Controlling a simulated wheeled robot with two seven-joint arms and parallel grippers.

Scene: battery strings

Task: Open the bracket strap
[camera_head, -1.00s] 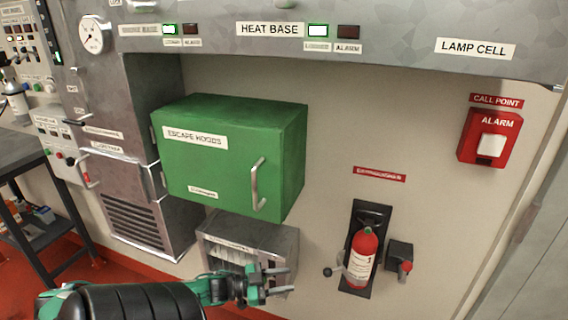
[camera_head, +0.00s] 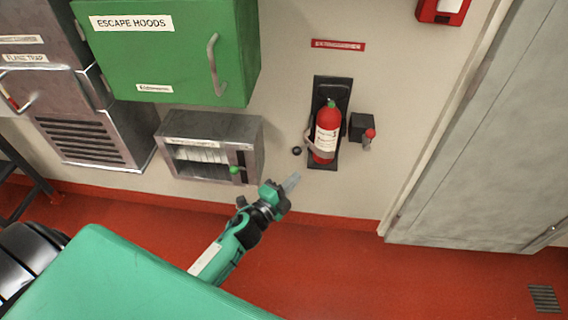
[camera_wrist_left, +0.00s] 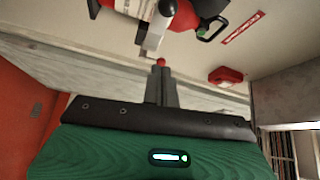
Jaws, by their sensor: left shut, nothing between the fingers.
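The red fire extinguisher (camera_head: 327,130) stands upright in a black wall bracket (camera_head: 322,88). A pale strap (camera_head: 310,141) crosses its lower body, with a small dark knob (camera_head: 297,151) to its left. My left gripper (camera_head: 292,182) is shut and empty, below and left of the extinguisher, apart from it. In the left wrist view, the shut fingers (camera_wrist_left: 161,85) point toward the extinguisher (camera_wrist_left: 182,18) and a light strip (camera_wrist_left: 155,30) that looks like the strap. A small red ball (camera_wrist_left: 161,61) shows just beyond the fingertips; contact cannot be told. My right gripper is not in view.
A dark box with a red knob (camera_head: 362,128) sits right of the bracket. A grey open-front cabinet (camera_head: 210,125) and a green escape-hood box (camera_head: 170,60) are to the left. A grey door (camera_head: 470,130) stands at right. The red floor (camera_head: 400,285) ahead is clear.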

